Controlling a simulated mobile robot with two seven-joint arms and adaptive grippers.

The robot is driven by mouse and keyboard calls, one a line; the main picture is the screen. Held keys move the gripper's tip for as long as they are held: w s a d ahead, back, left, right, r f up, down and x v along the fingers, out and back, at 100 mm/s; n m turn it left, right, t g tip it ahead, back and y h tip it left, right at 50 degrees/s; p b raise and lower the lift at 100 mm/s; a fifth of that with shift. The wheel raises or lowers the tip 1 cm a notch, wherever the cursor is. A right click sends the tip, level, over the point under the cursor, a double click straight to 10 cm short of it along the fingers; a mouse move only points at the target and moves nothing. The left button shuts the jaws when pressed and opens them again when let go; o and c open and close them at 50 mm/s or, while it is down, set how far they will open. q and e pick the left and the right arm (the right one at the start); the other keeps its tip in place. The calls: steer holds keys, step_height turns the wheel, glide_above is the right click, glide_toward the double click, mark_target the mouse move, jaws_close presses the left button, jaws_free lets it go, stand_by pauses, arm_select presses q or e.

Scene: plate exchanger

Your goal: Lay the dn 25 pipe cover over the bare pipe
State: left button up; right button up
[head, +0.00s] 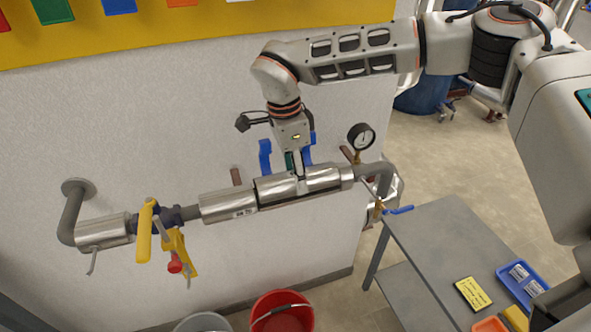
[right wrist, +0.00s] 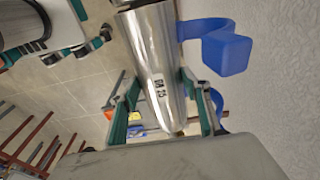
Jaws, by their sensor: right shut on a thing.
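My right gripper (head: 300,188) is shut on a shiny metal pipe cover (head: 276,189), its fingers on either side of it. The right wrist view shows this cover (right wrist: 152,62) with a "DN 25" label between the gripper's two fingers (right wrist: 172,112). In the head view the cover lines up with the pipe run along the wall, between a labelled metal cover (head: 228,205) on the left and the grey pipe elbow (head: 378,170) on the right. I cannot tell whether it touches the pipe. The pipe behind it is hidden. My left gripper is not in view.
Blue hooks (head: 265,157) stand on the wall just behind the held cover; one shows close beside it in the wrist view (right wrist: 226,52). A gauge (head: 361,137), a yellow valve lever (head: 145,230), a grey table (head: 440,235) and a red bucket (head: 283,312) are nearby.

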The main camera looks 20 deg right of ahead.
steer(key=shift+f, duration=0.2)
steer(key=shift+f, duration=0.1)
stand_by(0.4)
steer(key=shift+f, duration=0.3)
stand_by(0.3)
steer(key=o, duration=1.1)
step_height(320, 180, up, 12)
steer(key=a, duration=0.1)
steer(key=shift+a, duration=0.2)
